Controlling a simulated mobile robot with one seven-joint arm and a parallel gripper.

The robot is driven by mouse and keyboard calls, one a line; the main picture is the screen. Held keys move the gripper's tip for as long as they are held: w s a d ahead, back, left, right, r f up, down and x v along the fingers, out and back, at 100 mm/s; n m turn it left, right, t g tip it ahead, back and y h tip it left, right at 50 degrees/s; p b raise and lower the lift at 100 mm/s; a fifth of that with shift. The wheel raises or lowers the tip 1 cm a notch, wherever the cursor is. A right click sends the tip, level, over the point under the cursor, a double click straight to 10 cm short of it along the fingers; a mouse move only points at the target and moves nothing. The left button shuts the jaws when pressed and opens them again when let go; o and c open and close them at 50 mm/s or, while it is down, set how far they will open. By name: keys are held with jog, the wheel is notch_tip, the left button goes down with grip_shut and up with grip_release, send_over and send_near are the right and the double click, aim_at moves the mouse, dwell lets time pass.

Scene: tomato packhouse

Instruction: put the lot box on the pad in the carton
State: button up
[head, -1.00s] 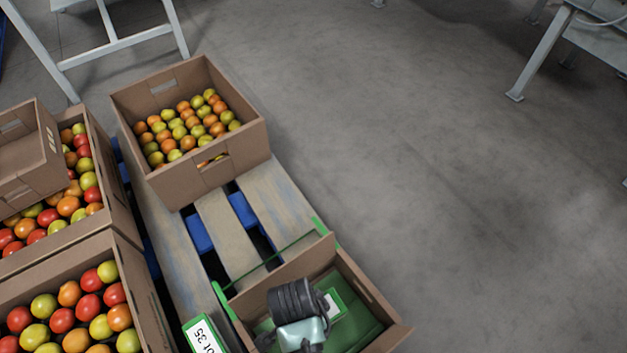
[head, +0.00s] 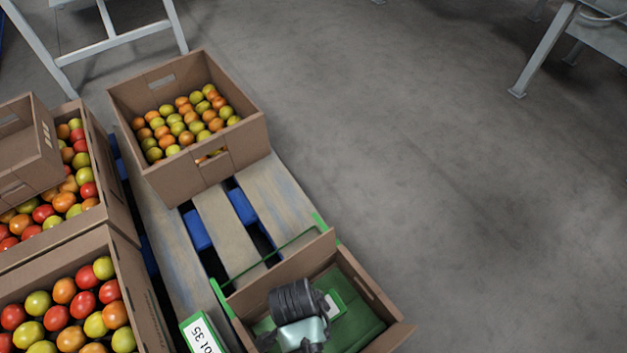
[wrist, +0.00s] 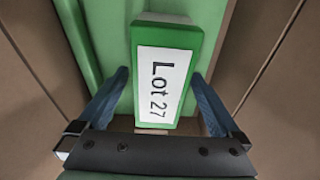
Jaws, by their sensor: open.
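The lot box (wrist: 140,45) is green with a white "Lot 27" label, seen close up in the wrist view. My gripper (wrist: 161,74) is open, with one finger on each side of the box. Small gaps show between the fingers and the box. In the head view the box (head: 336,304) shows partly beside my arm, inside the open carton (head: 372,278). The green pad (head: 362,328) covers part of the carton floor, and the box appears to be on it. My arm hides the rest of the box, and the fingertips are hidden in the head view.
Another green box labelled "Lot 35" (head: 203,334) lies left of the carton. A tomato carton (head: 205,172) stands farther up the pallet (head: 225,225). More tomato cartons (head: 128,290) line the left. Open floor lies to the right.

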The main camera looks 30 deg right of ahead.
notch_tip(320, 180, up, 12)
jog(key=a+p, duration=0.1)
jog(key=p, duration=0.7)
jog(key=shift+a, duration=0.4)
jog(key=w+r+n+t, duration=0.5)
jog(key=w+r+t, duration=0.3)
jog(key=w+r, duration=0.9)
jog(key=w+r+n+t, duration=0.3)
jog(key=w+r+t, duration=0.25)
jog(key=r, duration=0.85)
jog(key=s+a+r+n+t, duration=0.1)
jog(key=a+r+n+t, duration=0.15)
jog(key=r, duration=0.75)
jog(key=s+a+r+n+t, duration=0.2)
jog(key=r+t, duration=0.2)
jog(key=r, duration=0.6)
jog(key=s+a+r+n+t, duration=0.1)
jog(key=a+r+n+t, duration=0.15)
jog(key=r, duration=0.85)
jog(key=s+r+n+t+y, duration=0.1)
jog(key=s+r+n+t, duration=0.1)
jog(key=s+r+t, duration=0.3)
notch_tip(320, 180, up, 4)
jog(key=s, duration=0.2)
jog(key=shift+s+a+r+n+y, duration=0.15)
jog(key=shift+s+a+n+y, duration=0.15)
jog(key=shift+a+y, duration=0.1)
